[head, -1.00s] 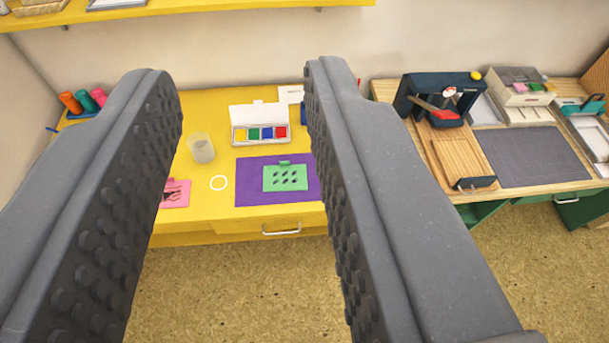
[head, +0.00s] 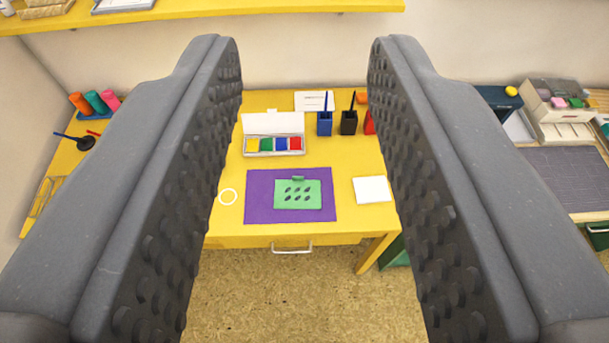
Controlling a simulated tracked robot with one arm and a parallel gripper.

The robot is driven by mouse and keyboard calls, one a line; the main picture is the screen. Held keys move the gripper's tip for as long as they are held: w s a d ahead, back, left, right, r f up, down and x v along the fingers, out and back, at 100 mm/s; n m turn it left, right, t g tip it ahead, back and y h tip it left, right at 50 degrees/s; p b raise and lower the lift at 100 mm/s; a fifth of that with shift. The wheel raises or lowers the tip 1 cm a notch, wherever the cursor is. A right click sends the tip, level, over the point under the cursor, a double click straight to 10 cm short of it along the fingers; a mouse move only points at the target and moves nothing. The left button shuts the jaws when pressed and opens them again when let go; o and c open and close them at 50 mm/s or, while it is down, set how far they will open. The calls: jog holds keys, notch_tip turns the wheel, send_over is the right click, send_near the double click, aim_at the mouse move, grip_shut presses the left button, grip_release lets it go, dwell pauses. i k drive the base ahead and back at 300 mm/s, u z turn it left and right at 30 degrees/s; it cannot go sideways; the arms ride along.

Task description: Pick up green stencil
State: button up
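The green stencil (head: 309,201) is a flat green sheet with dark leaf-shaped cut-outs and a small tab on its far edge. It lies on a purple mat (head: 258,206) near the front edge of the yellow table (head: 350,228). My gripper (head: 304,55) is wide open and empty. Its two grey studded fingers frame the stencil from left and right in the picture, with the stencil some distance beyond them. Nothing covers the stencil.
An ink pad box (head: 275,145) with several colours stands behind the mat. A blue pen cup (head: 324,123) and a black one (head: 349,122) stand at the back.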

aim_at(296, 193)
jog(key=z, duration=0.1)
jog(key=i, duration=0.15)
jog(key=u, duration=0.2)
jog(key=k, duration=1.3)
jog(key=z, duration=0.7)
jog(key=i, duration=2.3)
jog(key=u, duration=0.75)
